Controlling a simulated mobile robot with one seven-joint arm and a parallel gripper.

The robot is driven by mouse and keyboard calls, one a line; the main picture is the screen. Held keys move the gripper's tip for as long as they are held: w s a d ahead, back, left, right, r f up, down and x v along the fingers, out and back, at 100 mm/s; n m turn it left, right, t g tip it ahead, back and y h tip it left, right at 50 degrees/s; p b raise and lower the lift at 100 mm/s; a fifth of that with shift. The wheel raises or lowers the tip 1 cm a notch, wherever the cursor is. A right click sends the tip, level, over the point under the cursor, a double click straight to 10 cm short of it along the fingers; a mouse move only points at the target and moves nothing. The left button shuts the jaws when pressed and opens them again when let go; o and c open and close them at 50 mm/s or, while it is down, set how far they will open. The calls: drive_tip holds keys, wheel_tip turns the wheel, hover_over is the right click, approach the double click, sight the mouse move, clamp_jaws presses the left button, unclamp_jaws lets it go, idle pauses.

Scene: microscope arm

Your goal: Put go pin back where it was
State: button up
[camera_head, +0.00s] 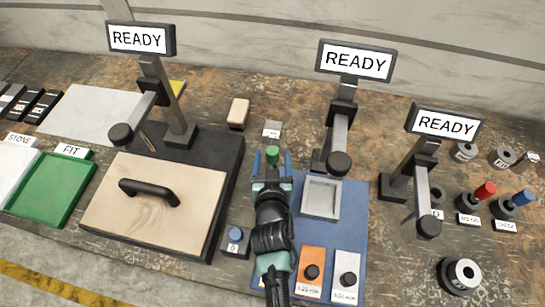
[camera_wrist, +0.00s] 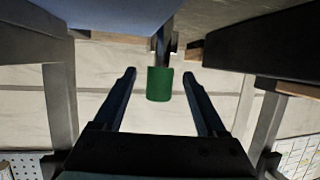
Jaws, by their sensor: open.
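The green-topped pin (camera_head: 272,154), which I take to be the go pin, is ahead of my gripper (camera_head: 272,166) in the head view. In the wrist view its green cylinder (camera_wrist: 160,84) lies between the two fingers, with a gap on each side. A grey metal part shows beyond the green end. My gripper is open and not closed on the pin. At the right, a red-topped pin (camera_head: 485,190) and a blue-topped pin (camera_head: 523,197) stand in dark holders with white labels. A label beside them is partly hidden by the right stand.
Three stands show READY on their screens (camera_head: 141,39), (camera_head: 355,61), (camera_head: 446,122). A wooden plate with a black handle (camera_head: 150,190) is left, beside a green tray (camera_head: 55,190). A grey square tray (camera_head: 321,197) lies right of my gripper. Orange and white blocks are at the front.

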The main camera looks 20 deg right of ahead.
drive_tip(key=shift+w+d+f, duration=0.25)
drive_tip(key=shift+w, duration=0.4)
drive_tip(key=shift+r, duration=0.1)
clamp_jaws()
